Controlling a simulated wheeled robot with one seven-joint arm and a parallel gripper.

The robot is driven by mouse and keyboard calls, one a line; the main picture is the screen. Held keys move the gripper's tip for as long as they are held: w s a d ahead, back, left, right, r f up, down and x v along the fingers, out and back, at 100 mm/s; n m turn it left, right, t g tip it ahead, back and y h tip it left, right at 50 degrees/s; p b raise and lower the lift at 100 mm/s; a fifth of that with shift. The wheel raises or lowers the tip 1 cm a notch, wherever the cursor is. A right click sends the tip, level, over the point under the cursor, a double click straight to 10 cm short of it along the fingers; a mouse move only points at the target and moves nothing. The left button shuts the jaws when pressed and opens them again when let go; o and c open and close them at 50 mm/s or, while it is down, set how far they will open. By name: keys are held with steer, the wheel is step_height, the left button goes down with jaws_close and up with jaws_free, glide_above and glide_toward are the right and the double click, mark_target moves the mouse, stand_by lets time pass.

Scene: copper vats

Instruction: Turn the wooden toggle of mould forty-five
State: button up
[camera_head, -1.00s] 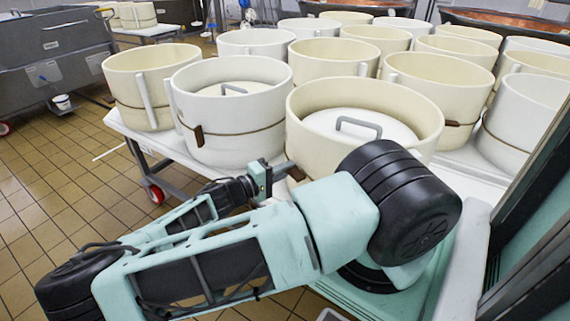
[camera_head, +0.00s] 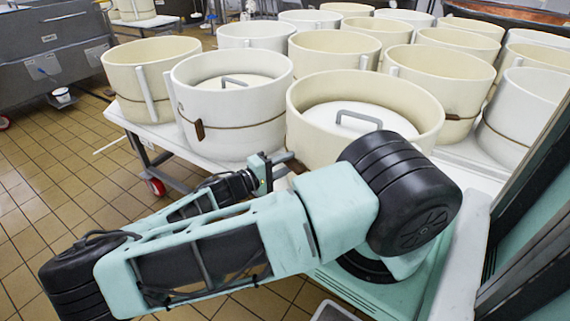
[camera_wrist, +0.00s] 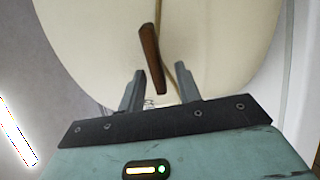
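A dark brown wooden toggle (camera_wrist: 151,58) stands nearly upright, tilted slightly, on the cream wall of a round mould (camera_wrist: 95,35) in the wrist view. A thin cord runs beside it. My gripper (camera_wrist: 160,86) is open, with one finger on each side of the toggle's lower end; neither finger visibly touches it. In the head view my gripper (camera_head: 279,164) is at the lower left of the nearest cream mould (camera_head: 428,116), which has a grey-handled lid inside. That mould's toggle is not clearly visible there. I cannot read any mould number.
A white mould (camera_head: 228,135) with its own brown toggle stands close to the left. Several more moulds crowd the white table (camera_head: 158,130) behind. A dark frame (camera_head: 530,195) stands at the right. Tiled floor (camera_head: 50,195) is open at the left.

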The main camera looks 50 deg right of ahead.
steer(key=v, duration=1.7)
steer(key=shift+a, duration=0.15)
steer(key=shift+w, duration=0.15)
